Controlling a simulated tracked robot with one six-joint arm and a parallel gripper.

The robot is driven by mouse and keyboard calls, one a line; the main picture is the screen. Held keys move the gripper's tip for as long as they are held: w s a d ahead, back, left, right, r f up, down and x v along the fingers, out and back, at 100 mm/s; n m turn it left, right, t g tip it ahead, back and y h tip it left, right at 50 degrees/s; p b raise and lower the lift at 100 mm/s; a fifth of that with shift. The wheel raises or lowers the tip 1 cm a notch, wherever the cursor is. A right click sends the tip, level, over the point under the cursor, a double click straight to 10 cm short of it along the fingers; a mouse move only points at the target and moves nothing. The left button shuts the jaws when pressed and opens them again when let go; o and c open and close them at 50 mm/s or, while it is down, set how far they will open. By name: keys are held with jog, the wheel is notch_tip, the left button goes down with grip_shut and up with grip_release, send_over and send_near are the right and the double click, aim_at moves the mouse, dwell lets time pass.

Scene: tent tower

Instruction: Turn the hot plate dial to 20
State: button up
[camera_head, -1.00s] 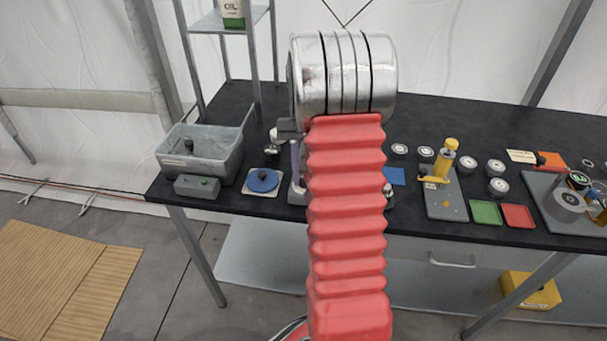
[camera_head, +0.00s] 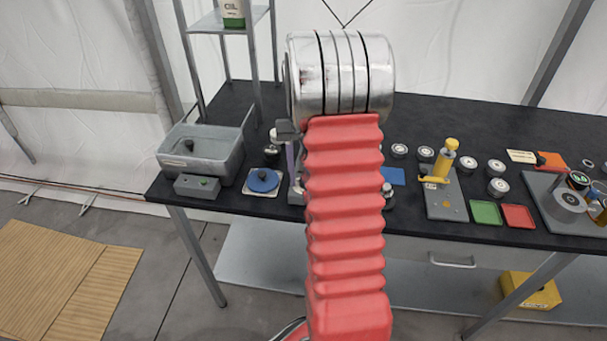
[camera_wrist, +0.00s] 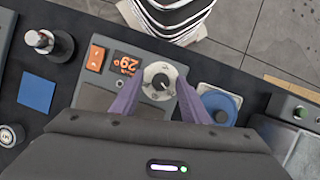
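The hot plate (camera_wrist: 98,98) lies under my gripper in the wrist view. On its front are a round pale dial (camera_wrist: 160,78) with a dark centre mark, a dark display (camera_wrist: 126,63) with orange digits, and an orange button (camera_wrist: 95,58). The digits look like 29 but appear tilted, so I am unsure of them. My gripper (camera_wrist: 160,84) has its two purple fingers apart, one on each side of the dial. I cannot tell whether they touch it. In the head view my arm hides most of the hot plate.
A blue round pad (camera_head: 263,181) sits just beside the hot plate, with a grey basin (camera_head: 208,150) farther left. A blue square (camera_head: 392,176) and a yellow-handled device (camera_head: 440,185) lie to the right. The table's front edge is close to the dial.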

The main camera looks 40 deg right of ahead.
jog(key=v, duration=1.3)
jog(key=shift+r, duration=0.35)
jog(key=shift+w, duration=0.1)
